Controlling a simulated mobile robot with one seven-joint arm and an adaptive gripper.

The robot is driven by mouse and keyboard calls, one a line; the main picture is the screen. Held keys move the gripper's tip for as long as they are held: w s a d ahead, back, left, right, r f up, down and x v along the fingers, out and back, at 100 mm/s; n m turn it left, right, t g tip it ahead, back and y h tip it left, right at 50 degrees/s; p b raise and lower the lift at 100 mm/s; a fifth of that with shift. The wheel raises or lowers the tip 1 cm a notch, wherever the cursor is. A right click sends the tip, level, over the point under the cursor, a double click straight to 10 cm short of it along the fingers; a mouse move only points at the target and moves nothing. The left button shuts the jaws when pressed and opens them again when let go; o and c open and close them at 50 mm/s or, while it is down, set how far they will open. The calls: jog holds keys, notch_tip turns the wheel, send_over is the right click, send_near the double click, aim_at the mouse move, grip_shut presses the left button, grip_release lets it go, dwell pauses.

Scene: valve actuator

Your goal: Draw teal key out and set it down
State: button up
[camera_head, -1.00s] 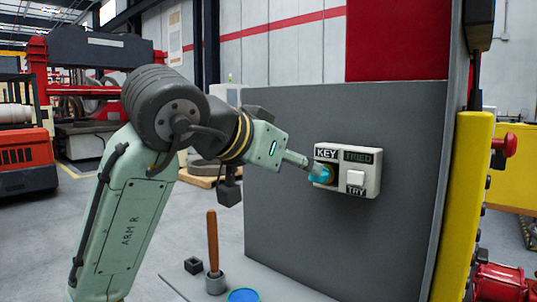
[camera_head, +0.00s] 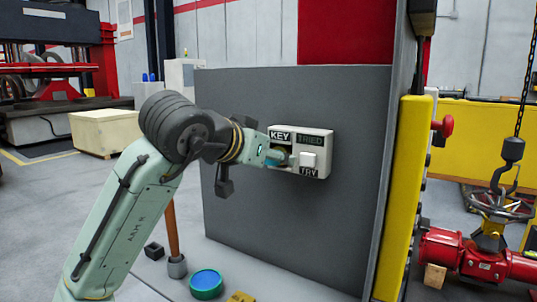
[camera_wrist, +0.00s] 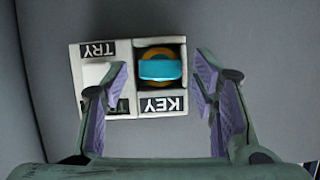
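The teal key (camera_wrist: 160,70) sits in a round orange-brown collar on a pale switch box (camera_wrist: 120,53) fixed to the grey panel. The box (camera_head: 315,165) is marked KEY, TRIED and TRY, and has a white button (camera_head: 308,160) beside the key. My gripper (camera_wrist: 160,80) is open in the wrist view. Its two purple-padded fingers stand on either side of the key, with a gap on both sides. In the head view my gripper (camera_head: 280,158) is at the key side of the box and hides most of the key.
Below the panel are a shelf (camera_head: 240,268), a blue-green round dish (camera_head: 206,283), a wooden-handled tool (camera_head: 172,235), a small black block (camera_head: 154,251) and a yellow item (camera_head: 240,297). A yellow post (camera_head: 403,200) edges the panel on the right.

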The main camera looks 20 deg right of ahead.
grip_shut()
dwell(0.9)
